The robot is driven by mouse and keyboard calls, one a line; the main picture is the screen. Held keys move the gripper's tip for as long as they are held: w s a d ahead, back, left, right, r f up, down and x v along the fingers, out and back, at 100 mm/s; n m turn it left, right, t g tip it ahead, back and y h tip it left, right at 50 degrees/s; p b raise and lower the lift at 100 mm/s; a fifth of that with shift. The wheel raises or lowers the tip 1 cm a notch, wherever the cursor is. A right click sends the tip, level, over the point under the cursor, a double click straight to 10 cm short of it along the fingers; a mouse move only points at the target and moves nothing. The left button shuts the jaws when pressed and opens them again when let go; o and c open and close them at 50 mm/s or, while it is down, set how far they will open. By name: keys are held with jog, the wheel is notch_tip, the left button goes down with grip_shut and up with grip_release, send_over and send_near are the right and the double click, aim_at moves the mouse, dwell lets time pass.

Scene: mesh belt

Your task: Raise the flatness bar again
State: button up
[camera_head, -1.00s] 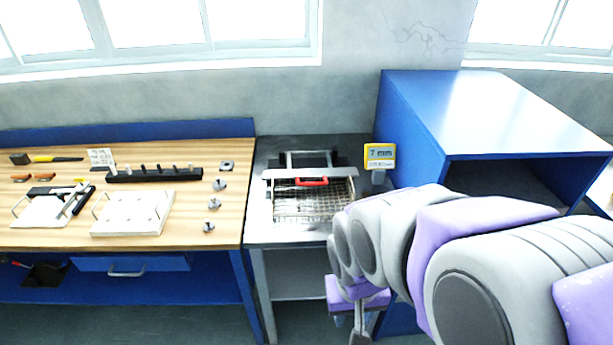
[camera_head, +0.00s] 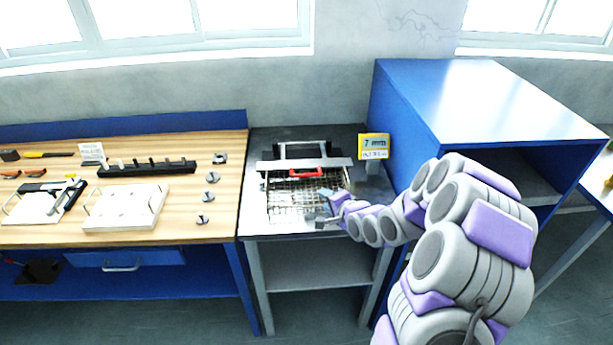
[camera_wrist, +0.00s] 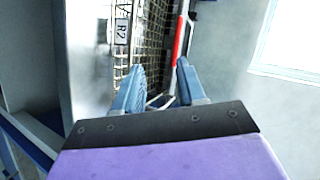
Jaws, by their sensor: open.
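The flatness bar (camera_head: 272,164) is a flat grey bar lying across the far part of the mesh belt (camera_head: 292,199). It has a red handle (camera_head: 307,175) on its near side. In the wrist view the red handle (camera_wrist: 180,38) stands beyond the fingertips, slightly right of centre. My gripper (camera_head: 327,205) is over the right near part of the mesh, short of the handle and apart from it. In the wrist view its two blue fingers (camera_wrist: 158,78) are spread with nothing between them. A tag marked R2 (camera_wrist: 121,31) shows left of the fingers.
A yellow display reading 7 mm (camera_head: 374,146) stands right of the mesh. A blue cabinet (camera_head: 480,95) rises at the right, close to my arm. A wooden bench (camera_head: 60,236) at the left holds white plates, a black rack (camera_head: 150,169) and several small metal parts.

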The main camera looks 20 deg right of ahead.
aim_at(306, 175)
jog(key=w+f+m+b, duration=0.1)
jog(key=w, duration=0.5)
jog(key=w+f+m+t+b, duration=0.1)
jog(key=w+f, duration=0.1)
jog(key=w, duration=0.4)
jog(key=w+a+f+t+b, duration=0.1)
jog(key=w, duration=0.5)
jog(key=shift+a+f+m+b, duration=0.1)
jog(key=shift+f+m+b, duration=0.2)
jog(key=shift+m, duration=0.1)
jog(key=shift+c, duration=0.3)
grip_shut()
jog(key=shift+f, duration=0.1)
